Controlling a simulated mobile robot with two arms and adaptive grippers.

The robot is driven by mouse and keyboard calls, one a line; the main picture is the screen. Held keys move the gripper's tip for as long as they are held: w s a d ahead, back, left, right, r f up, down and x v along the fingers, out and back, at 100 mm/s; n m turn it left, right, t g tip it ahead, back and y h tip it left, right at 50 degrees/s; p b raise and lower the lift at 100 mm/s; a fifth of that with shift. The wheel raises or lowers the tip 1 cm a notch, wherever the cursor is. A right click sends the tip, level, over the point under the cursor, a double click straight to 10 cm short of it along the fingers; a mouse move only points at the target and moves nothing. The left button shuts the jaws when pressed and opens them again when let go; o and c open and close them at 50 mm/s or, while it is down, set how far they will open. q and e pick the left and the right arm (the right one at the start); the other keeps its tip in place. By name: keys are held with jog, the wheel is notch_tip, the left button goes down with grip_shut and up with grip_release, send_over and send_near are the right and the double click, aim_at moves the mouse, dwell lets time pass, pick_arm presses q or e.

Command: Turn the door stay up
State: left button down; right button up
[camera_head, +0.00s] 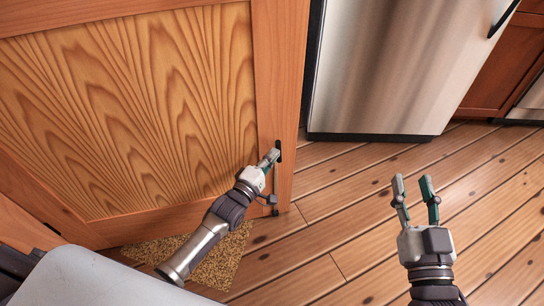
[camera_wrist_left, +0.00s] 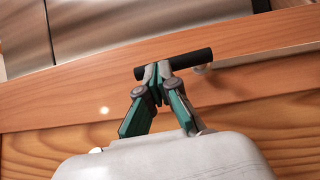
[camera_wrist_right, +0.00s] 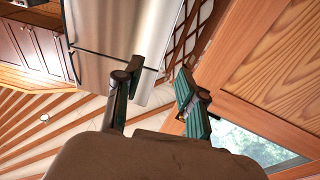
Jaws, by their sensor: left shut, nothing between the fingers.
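The wooden door (camera_head: 140,110) fills the left of the head view. A dark upright bar (camera_head: 278,149), which looks like part of the door stay, is on the door's right stile. A thin rod runs below it to a dark end (camera_head: 273,203). In the left wrist view a black cylinder (camera_wrist_left: 192,63) lies across my fingertips, with a pale rod behind it. My left gripper (camera_head: 271,158) is shut and empty, its tips at the bar; contact is unclear. It also shows in the left wrist view (camera_wrist_left: 157,73). My right gripper (camera_head: 413,182) is open and empty above the floor.
A steel fridge (camera_head: 375,65) stands right of the door. A speckled mat (camera_head: 215,262) lies at the door's foot. The plank floor (camera_head: 345,220) is clear around my right gripper. A window (camera_wrist_right: 255,143) and lattice wall (camera_wrist_right: 195,35) show in the right wrist view.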

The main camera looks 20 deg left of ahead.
pick_arm(q)
jog(key=p, duration=0.2)
jog(key=d+m+g+p, duration=0.1)
jog(key=p, duration=0.1)
jog(key=shift+w+r, duration=0.3)
jog(key=shift+w, duration=0.05)
pick_arm(e)
jog(key=s+d+f+g+h, duration=0.1)
jog(key=s+d+f+g, duration=0.1)
jog(key=s+f+g, duration=0.2)
jog(key=s+d+f+g+h, duration=0.2)
jog(key=s+f+g, duration=0.2)
jog(key=f+g, duration=0.3)
notch_tip(320, 180, down, 4)
jog(key=shift+d+r+m, duration=0.1)
jog(key=shift+d+m, duration=0.1)
jog(key=shift+m, duration=0.1)
pick_arm(q)
jog(key=shift+d, duration=0.1)
